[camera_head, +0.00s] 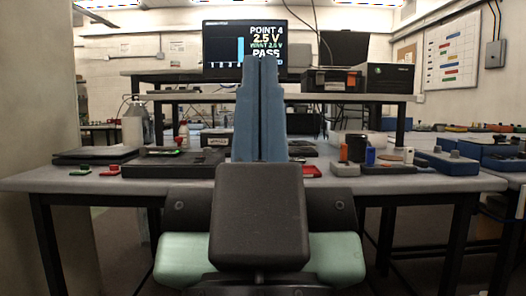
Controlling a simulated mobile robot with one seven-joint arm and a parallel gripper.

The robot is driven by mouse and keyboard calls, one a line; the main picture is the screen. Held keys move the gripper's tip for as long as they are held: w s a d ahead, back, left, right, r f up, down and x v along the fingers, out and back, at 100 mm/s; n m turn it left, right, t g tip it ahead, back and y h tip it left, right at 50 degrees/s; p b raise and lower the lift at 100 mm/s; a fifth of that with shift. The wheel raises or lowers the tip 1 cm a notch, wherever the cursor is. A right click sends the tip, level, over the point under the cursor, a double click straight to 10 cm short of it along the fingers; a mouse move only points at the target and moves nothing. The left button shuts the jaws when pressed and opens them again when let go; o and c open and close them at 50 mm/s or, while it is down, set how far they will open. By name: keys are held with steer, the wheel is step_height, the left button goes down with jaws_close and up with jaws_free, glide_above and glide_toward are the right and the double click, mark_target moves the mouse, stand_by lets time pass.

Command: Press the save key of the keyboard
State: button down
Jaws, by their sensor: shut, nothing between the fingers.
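My gripper (262,62) is in the middle of the view, its two long blue fingers together with only a thin seam between them. It points away from me, over the workbench (60,182), in front of the shelf and the lower part of the screen. The screen (222,42) at the back reads "POINT 4", "2.5 V", "WANT 2.5 V" and "PASS", with a line below partly hidden by the fingers. I cannot make out a keyboard or a save key; the gripper and my arm hide the middle of the bench.
A dark flat case (150,170) and red and green pieces lie on the left of the bench. Small upright cylinders (370,157) and a blue case (447,163) stand on the right. A raised shelf (330,97) carries dark boxes. The bench's front left is clear.

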step_height(320, 180, up, 42)
steer(key=p, duration=4.1)
steer(key=shift+p, duration=0.4)
steer(key=shift+w, duration=0.1)
